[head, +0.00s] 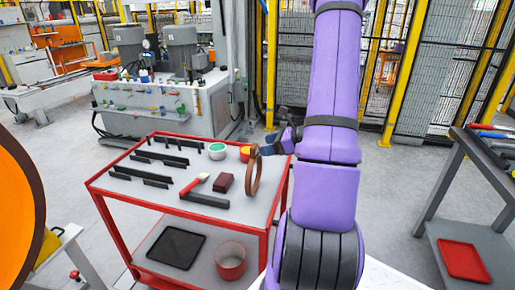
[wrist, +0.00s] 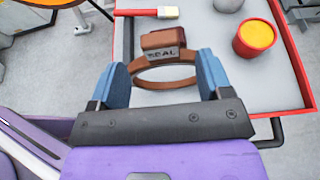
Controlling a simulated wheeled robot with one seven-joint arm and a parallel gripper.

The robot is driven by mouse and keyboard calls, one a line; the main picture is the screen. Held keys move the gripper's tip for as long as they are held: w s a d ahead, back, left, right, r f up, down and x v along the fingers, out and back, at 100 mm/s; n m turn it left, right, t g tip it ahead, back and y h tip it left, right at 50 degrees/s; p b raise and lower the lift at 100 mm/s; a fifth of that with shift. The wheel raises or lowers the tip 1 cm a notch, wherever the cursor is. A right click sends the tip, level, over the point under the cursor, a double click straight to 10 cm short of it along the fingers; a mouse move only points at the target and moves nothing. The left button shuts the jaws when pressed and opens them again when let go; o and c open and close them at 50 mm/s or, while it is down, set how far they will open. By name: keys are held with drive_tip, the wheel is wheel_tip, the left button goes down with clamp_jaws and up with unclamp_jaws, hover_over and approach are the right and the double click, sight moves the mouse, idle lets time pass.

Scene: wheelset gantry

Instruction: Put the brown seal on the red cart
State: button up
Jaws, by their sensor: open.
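The brown seal (head: 254,176) is a ring that stands on edge over the right part of the red cart (head: 150,203); I cannot tell whether it touches the top. In the wrist view the seal (wrist: 165,84) spans the space between the two blue fingers of my gripper (wrist: 161,78). A label reading "SEAL" shows at its far side. My gripper is open, with a finger on either side of the ring. In the head view my gripper (head: 270,143) is partly hidden behind my purple arm.
The lower shelf holds a black tray (head: 176,248) and a red bin (head: 230,260).

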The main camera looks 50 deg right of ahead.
drive_tip(key=v, duration=0.6)
drive_tip(key=w+a+r+n+g+y, duration=0.15)
drive_tip(key=a+r+n+g, duration=0.4)
drive_tip(key=a, duration=0.55)
drive_tip(key=w+a+r+n+g+y, duration=0.1)
drive_tip(key=w+a+r+n+g, duration=0.15)
drive_tip(key=a+r+n, duration=0.6)
drive_tip(key=s+a+r+n+h, duration=0.4)
drive_tip(key=s+a+n, duration=0.2)
drive_tip(key=a+n, duration=0.2)
drive_tip(key=s+a+r+n+t+h, duration=0.1)
drive_tip(key=s+a+r+n+h, duration=0.2)
drive_tip(key=s+a+n, duration=0.3)
drive_tip(key=a+r+n, duration=0.1)
drive_tip(key=n, duration=0.2)
drive_tip(key=shift+s+a+h, duration=0.3)
drive_tip(key=shift+a+h, duration=0.05)
